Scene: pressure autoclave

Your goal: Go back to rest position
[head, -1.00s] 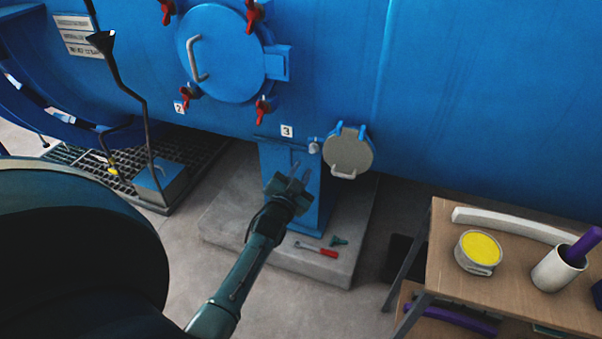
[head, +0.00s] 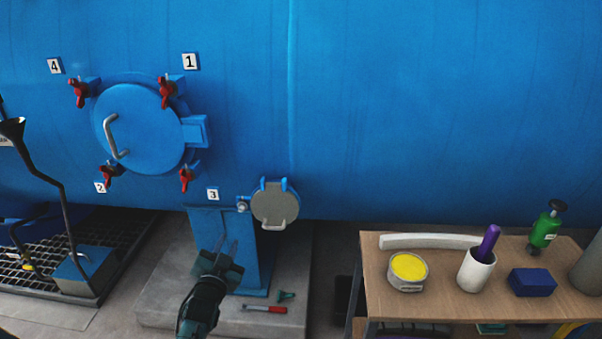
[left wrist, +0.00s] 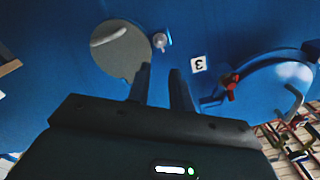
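My left gripper (head: 226,246) is in front of the blue support pedestal (head: 258,250) under the autoclave in the head view. Its two fingers are apart with nothing between them, as the left wrist view (left wrist: 160,85) also shows. The blue round door (head: 140,130) of the autoclave is shut, with a handle and several red clamps around it. A small grey round cover (head: 275,205) hangs right of the number 3 label; it also shows in the left wrist view (left wrist: 122,52), apart from the fingers. My right gripper is not in view.
A wooden table (head: 440,305) at the right bears a yellow-topped tin (head: 408,271), a white cup (head: 476,270), a blue block (head: 532,282) and a green bottle (head: 544,230). A red-handled tool (head: 265,309) lies on the concrete plinth (head: 165,300). A metal grating (head: 120,235) is at the left.

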